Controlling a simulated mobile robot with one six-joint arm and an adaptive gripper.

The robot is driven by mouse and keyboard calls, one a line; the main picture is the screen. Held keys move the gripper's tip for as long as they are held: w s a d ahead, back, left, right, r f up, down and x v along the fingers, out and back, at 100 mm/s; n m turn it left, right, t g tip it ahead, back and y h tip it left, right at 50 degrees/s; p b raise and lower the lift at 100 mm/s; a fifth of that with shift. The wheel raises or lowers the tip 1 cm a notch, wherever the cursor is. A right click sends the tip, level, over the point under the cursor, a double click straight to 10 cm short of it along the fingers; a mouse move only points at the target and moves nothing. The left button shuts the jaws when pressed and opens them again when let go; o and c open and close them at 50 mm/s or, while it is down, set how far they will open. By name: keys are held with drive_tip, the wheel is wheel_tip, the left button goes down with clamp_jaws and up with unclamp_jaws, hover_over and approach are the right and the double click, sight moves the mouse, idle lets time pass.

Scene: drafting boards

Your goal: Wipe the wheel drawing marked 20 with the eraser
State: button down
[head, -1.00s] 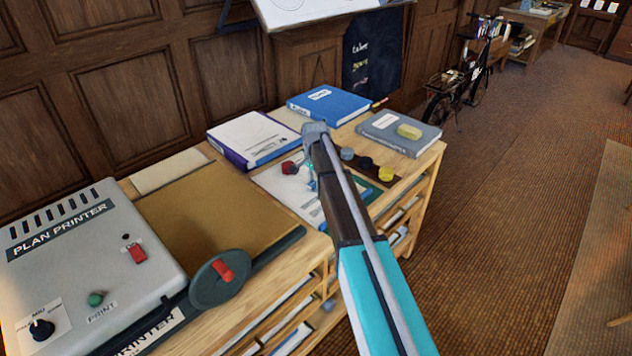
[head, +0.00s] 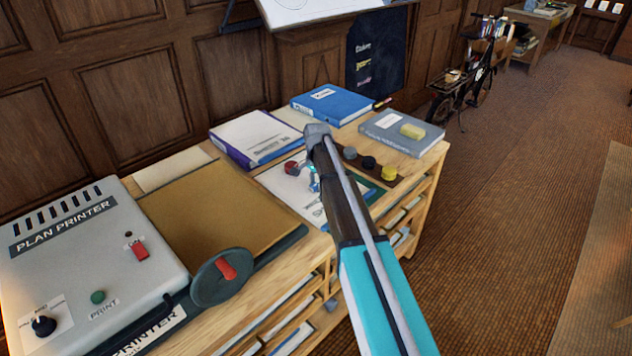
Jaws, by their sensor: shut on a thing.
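My arm runs up from the lower right over the cabinet top and hides most of my gripper (head: 313,179). Only a small light-blue part shows left of the arm, low over a white sheet (head: 277,181). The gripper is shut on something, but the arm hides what. A dark red, round-topped thing (head: 291,168) shows just left of it; I cannot tell whether it is touched. A yellow block (head: 412,131), perhaps the eraser, lies on a grey book (head: 385,128) at the right. I cannot make out a wheel drawing marked 20.
A brown strip (head: 405,182) with grey, black and yellow knobs lies right of my arm. A purple-spined binder (head: 252,135) and a blue binder (head: 330,103) lie behind. A plan printer (head: 75,240) fills the left. A drafting board (head: 315,10) is at the top; a bicycle (head: 462,85) stands beyond.

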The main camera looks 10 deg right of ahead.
drive_tip(key=shift+s+d, duration=0.55)
drive_tip(key=shift+s, duration=0.2)
drive_tip(key=shift+s+d, duration=0.5)
drive_tip(key=shift+s, duration=0.2)
drive_tip(key=shift+s+a, duration=0.35)
drive_tip(key=shift+a, duration=0.05)
drive_tip(key=shift+w+a, duration=0.1)
drive_tip(key=shift+w+a, duration=0.55)
drive_tip(key=shift+w, duration=0.3)
drive_tip(key=shift+w+a, duration=0.5)
drive_tip(key=shift+w, duration=0.35)
drive_tip(key=shift+r, duration=0.15)
